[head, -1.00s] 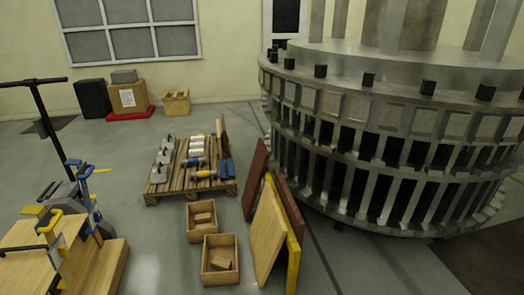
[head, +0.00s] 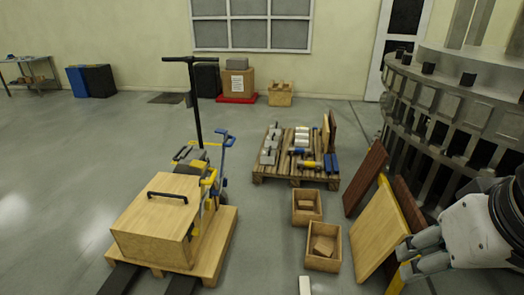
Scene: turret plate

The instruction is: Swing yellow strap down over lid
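A wooden box (head: 150,229) with a flat light wooden lid (head: 158,190) and a black handle (head: 167,196) stands at the lower left on a wooden base. Yellow curved parts (head: 209,179) show at the lid's right edge; the yellow strap seems to be among them, raised beside the lid rather than across it. Its full shape is too small to tell. My gripper (head: 404,261) is at the lower right, in front of the leaning boards and far from the box. It seems to hold nothing, but the finger gap is unclear.
A black T-handled post (head: 195,105) and a blue-handled frame (head: 224,152) stand behind the box. A pallet (head: 285,180), two open crates (head: 322,258) and leaning boards (head: 374,232) are right of it. The floor (head: 60,185) at left is clear.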

